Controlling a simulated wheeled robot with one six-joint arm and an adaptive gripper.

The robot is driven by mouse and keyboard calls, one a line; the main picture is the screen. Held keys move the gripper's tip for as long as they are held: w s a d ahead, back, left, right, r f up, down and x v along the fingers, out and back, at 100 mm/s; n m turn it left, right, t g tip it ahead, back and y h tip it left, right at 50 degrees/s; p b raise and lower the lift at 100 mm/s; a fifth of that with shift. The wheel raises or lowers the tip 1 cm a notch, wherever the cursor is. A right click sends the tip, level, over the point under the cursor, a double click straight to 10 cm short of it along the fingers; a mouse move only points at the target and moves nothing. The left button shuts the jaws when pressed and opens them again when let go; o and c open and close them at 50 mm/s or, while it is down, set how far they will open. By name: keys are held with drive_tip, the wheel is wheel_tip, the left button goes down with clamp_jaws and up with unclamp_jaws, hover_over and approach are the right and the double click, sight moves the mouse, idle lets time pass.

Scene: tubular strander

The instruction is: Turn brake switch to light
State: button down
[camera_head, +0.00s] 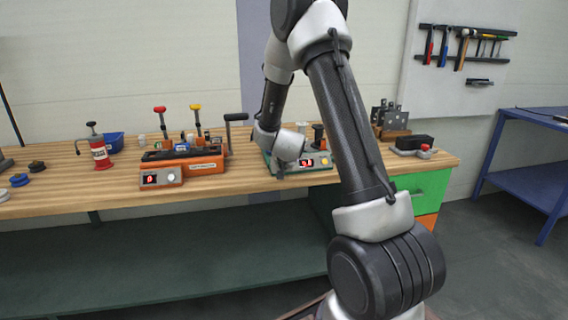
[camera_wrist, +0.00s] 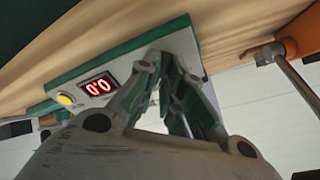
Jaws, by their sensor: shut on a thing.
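The green-and-white device (camera_head: 320,162) stands on the workbench, right of the orange device. In the wrist view its pale front panel (camera_wrist: 122,62) carries a red display (camera_wrist: 98,86) that reads like 0.0 and a yellow round button (camera_wrist: 65,99). My gripper (camera_wrist: 162,58) is at the end of this panel away from the button, its fingertips close together against the panel. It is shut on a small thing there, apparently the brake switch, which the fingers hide. The switch's setting cannot be seen. In the head view my wrist covers the left part of the device.
The orange device (camera_head: 200,166) with its own display and upright handles stands to the left. A red-and-white can with a pump (camera_head: 100,152) is farther left. A black block with a red button (camera_head: 412,146) is on the right. The wooden front edge between the devices is clear.

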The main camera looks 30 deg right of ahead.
drive_tip(key=n, duration=0.4)
drive_tip(key=shift+y, duration=0.3)
drive_tip(key=n+t, duration=0.1)
drive_tip(key=n, duration=0.3)
drive_tip(key=shift+a+y, duration=0.1)
drive_tip(key=shift+y, duration=0.3)
drive_tip(key=shift+w+n, duration=0.1)
drive_tip(key=shift+n, duration=0.3)
drive_tip(key=c, duration=1.5)
unclamp_jaws()
drive_tip(key=shift+c, duration=0.2)
drive_tip(key=v, duration=1.2)
